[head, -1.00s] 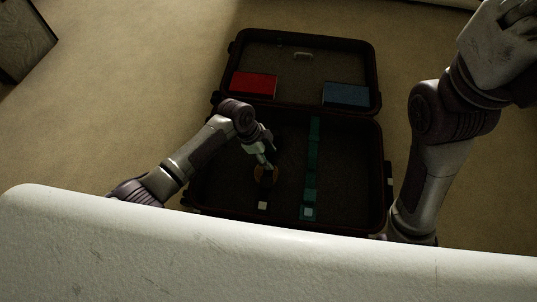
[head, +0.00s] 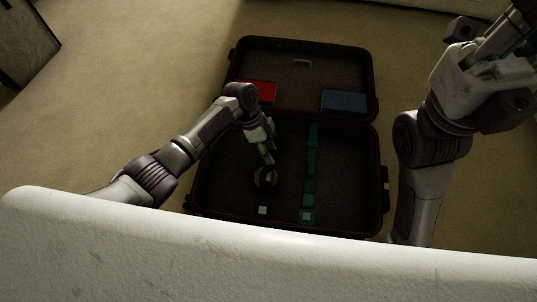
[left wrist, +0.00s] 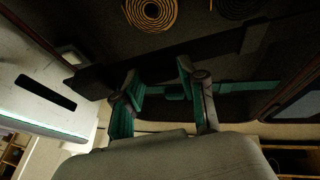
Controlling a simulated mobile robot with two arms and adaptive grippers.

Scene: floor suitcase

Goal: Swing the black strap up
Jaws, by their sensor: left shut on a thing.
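An open dark suitcase (head: 288,226) lies on the floor. In it, the black strap shows as a dark band with a pale end piece (head: 262,210) in the head view, mostly lost against the dark lining. In the left wrist view the black strap (left wrist: 98,78) runs across behind my fingers. My left gripper (head: 268,158) is low over the left half of the suitcase, shut on the black strap; its teal-padded fingers (left wrist: 160,82) show in the wrist view. My right gripper (head: 492,48) is raised at the upper right, outside the suitcase; its fingers are unclear.
A green strap (head: 310,165) lies right of my left gripper. A red item (head: 262,91) and a blue item (head: 344,100) lie in the lid. Carpet around is clear.

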